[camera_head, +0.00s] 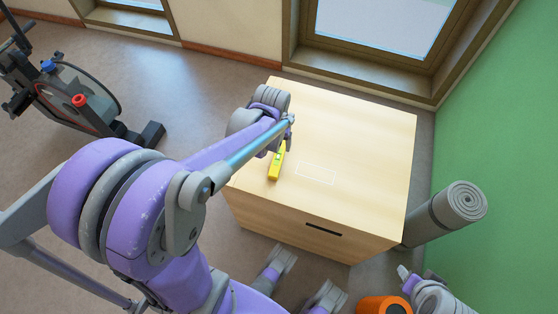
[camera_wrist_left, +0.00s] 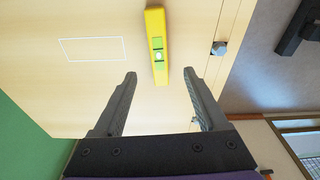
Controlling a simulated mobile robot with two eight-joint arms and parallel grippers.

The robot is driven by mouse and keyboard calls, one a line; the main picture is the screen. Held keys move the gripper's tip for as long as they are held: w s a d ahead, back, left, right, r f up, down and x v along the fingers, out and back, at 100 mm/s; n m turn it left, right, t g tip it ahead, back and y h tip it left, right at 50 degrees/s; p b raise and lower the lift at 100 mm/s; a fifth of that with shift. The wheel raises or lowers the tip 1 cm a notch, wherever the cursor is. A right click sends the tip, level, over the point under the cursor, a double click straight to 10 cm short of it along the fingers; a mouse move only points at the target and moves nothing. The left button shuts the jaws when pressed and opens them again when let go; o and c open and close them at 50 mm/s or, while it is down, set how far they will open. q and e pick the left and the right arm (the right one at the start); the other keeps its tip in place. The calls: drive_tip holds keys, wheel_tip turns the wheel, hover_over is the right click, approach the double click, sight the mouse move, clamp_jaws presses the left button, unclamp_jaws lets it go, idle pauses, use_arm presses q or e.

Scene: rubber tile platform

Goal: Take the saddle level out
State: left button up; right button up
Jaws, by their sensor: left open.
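The saddle level (camera_head: 275,165) is a yellow bar with a green vial, lying on top of a pale wooden box (camera_head: 360,130) near its left edge. It also shows in the left wrist view (camera_wrist_left: 155,45). My left gripper (camera_head: 289,137) is above the box at the level's far end and hides part of it. In the left wrist view my left gripper (camera_wrist_left: 160,74) is open and empty, with the level's near end between the fingertips in the picture; the height gap is unclear. My right gripper (camera_head: 404,273) is at the lower right, its fingers too small to read.
A thin white rectangle (camera_head: 316,174) is outlined on the box top, right of the level. The box front has a dark slot (camera_head: 323,229). A rolled grey mat (camera_head: 455,208) leans at the right, near an orange cylinder (camera_head: 383,305). An exercise bike (camera_head: 75,95) stands far left.

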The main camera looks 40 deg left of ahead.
use_arm(q)
drive_tip(key=b, duration=0.1)
hover_over(278, 157)
drive_tip(key=f, duration=0.4)
drive_tip(key=shift+s+f, duration=0.25)
drive_tip(key=shift+s, duration=0.1)
drive_tip(key=f, duration=0.1)
drive_tip(key=f+b, duration=0.1)
drive_tip(key=f, duration=0.3)
drive_tip(key=shift+w+f+b, duration=0.1)
drive_tip(key=shift+w+b, duration=0.2)
clamp_jaws()
